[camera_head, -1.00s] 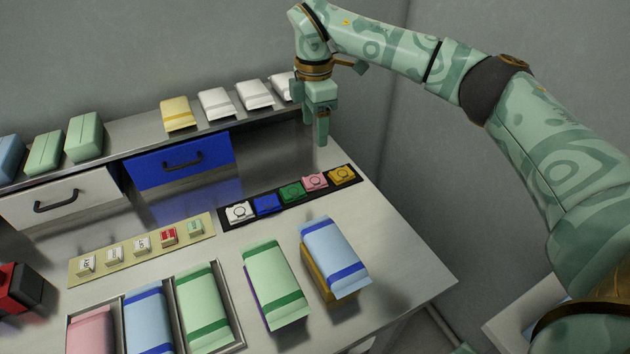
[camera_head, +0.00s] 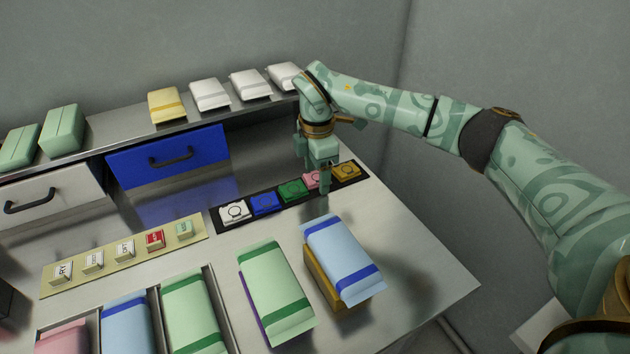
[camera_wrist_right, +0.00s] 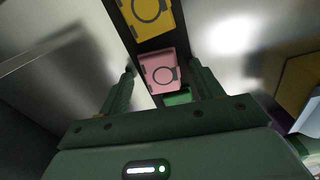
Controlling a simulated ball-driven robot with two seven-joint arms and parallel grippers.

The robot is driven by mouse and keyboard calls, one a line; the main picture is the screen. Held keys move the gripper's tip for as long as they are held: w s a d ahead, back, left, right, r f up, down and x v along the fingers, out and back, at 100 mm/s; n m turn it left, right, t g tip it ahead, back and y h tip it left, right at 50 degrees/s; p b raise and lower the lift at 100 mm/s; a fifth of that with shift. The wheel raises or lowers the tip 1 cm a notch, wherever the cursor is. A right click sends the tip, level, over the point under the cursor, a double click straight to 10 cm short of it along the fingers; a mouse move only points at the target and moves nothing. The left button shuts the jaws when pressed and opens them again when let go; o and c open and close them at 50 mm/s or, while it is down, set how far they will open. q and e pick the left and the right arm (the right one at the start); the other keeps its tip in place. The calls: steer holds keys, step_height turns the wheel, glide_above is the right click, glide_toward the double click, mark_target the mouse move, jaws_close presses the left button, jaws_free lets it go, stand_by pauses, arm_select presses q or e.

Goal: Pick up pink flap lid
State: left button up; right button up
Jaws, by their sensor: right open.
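The pink flap lid (camera_head: 312,179) sits in the black strip between the green and the orange lids, partly hidden behind my right gripper in the head view. It also shows in the right wrist view (camera_wrist_right: 160,72), with a ring mark on its top, ahead of and between the fingers. My right gripper (camera_head: 323,186) points down just above the strip at the pink lid. In the right wrist view the right gripper (camera_wrist_right: 162,88) has its fingers wide apart with nothing held. My left gripper is not in view.
Orange (camera_head: 347,170), green (camera_head: 293,189), blue (camera_head: 264,202) and white (camera_head: 234,213) lids share the black strip. A blue packet (camera_head: 341,258) on an orange block and a green packet (camera_head: 272,285) stand in front. A shelf with packets (camera_head: 166,106) runs behind.

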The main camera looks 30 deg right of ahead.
steer(key=shift+r, duration=0.1)
steer(key=c, duration=1)
steer(key=shift+r, duration=0.1)
steer(key=shift+c, duration=0.2)
